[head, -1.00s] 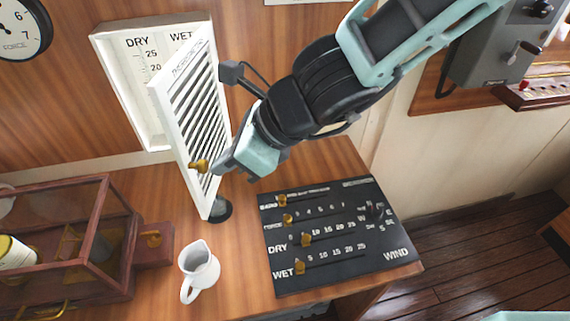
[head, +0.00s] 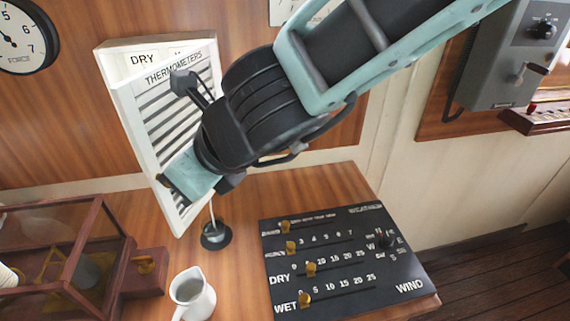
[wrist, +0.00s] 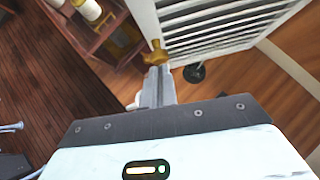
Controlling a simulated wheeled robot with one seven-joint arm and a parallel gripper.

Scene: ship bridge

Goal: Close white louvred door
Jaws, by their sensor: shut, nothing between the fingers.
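The white louvred door (head: 158,98), lettered THERMOMETERS, hangs on the white thermometer box (head: 128,50) on the wooden wall. It stands partly open, and its slats also show in the wrist view (wrist: 215,22). The box's DRY lettering shows above the door's top edge. My gripper (head: 172,184) is at the door's lower left edge, by the brass knob (wrist: 155,55). In the wrist view the shut fingers (wrist: 158,80) point at the knob and appear to touch or nearly touch it. My arm hides the door's right part.
A black slider panel (head: 340,262) lies on the desk to the right. A white jug (head: 192,294) and a glazed wooden case (head: 70,255) stand at the front left. A small black round base (head: 216,236) with a thin stem is below the door.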

